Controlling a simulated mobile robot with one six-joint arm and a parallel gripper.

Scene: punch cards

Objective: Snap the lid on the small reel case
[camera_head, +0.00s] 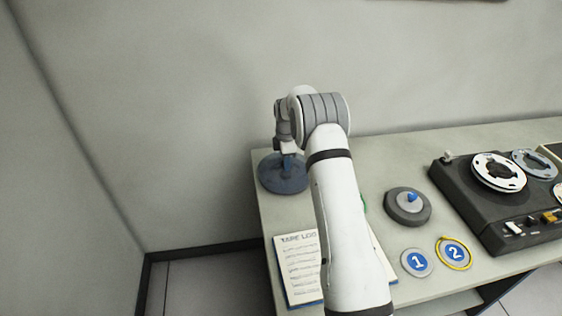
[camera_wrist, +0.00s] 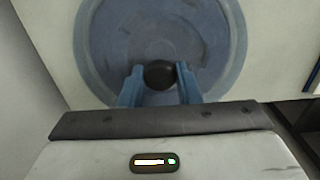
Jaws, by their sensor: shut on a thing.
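A round blue lid (camera_head: 270,180) with a dark knob lies level at the left end of the table, below my gripper (camera_head: 291,162). In the wrist view the lid (camera_wrist: 103,55) fills the upper middle, and my gripper (camera_wrist: 160,76) is shut on its dark knob (camera_wrist: 160,73), one blue finger on each side. I cannot tell whether the lid sits on a case or what is under it. A dark grey round case or disc (camera_head: 402,214) with a blue knob (camera_head: 412,197) stands at mid-table, to the right of my arm.
A tape log sheet (camera_head: 299,262) lies at the front left, partly behind my arm. Round markers 1 (camera_head: 416,262) and 2 (camera_head: 454,252), the latter with a yellow ring, lie front right. A tape recorder (camera_head: 480,205) stands at right. A wall is close behind the table.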

